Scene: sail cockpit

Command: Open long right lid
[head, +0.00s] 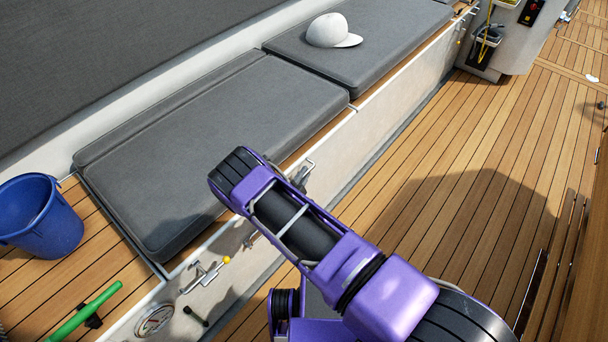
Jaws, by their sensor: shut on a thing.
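A long bench runs diagonally along the left, with a dark grey near cushion (215,145) and a dark grey far cushion (385,45) on its top. I cannot tell which section the task calls the long right lid. Both cushions look flat, and no open gap shows under either. My purple and black arm reaches from the lower right over the near cushion's front edge. Its far end bends away there, and my gripper is hidden behind it. A metal latch (304,172) shows on the bench front just right of the arm.
A white cap (332,31) lies on the far cushion. A blue bucket (40,218) and a green handle (85,312) are at the left. A crank with a yellow knob (205,273) and a round gauge (155,319) are on the bench front. The wooden deck (480,160) is mostly clear.

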